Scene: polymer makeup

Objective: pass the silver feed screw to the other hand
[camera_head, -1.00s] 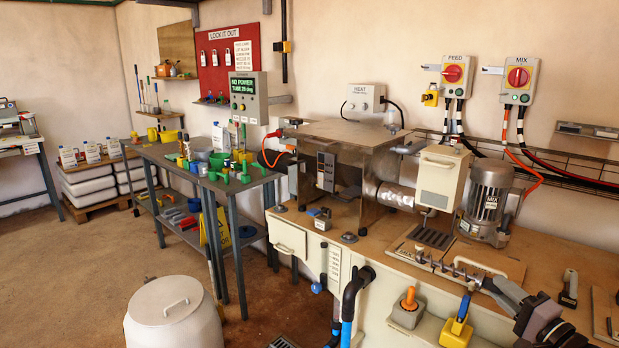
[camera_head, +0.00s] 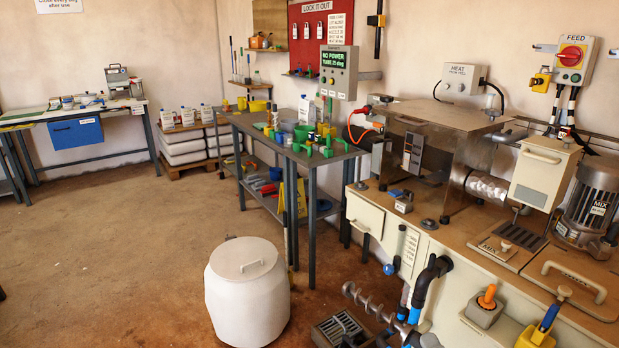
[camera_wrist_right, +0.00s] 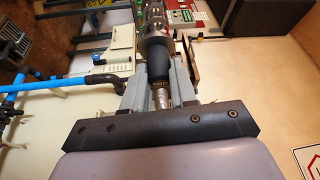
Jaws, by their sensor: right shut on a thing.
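The silver feed screw (camera_head: 372,302) shows at the bottom of the head view, tilted down to the right in front of the bench. My right gripper (camera_head: 404,334) is at its lower right end, mostly cut off by the frame edge. In the right wrist view the fingers (camera_wrist_right: 158,76) are shut on the screw's dark shank (camera_wrist_right: 156,62). The silver flights (camera_wrist_right: 153,20) stick out beyond the fingers. My left gripper is not in view.
A white lidded drum (camera_head: 247,300) stands on the floor left of the screw. The cream bench (camera_head: 450,270) with the mixing machine is on the right. A floor grate (camera_head: 338,328) lies below the screw. Open floor (camera_head: 110,250) is at left.

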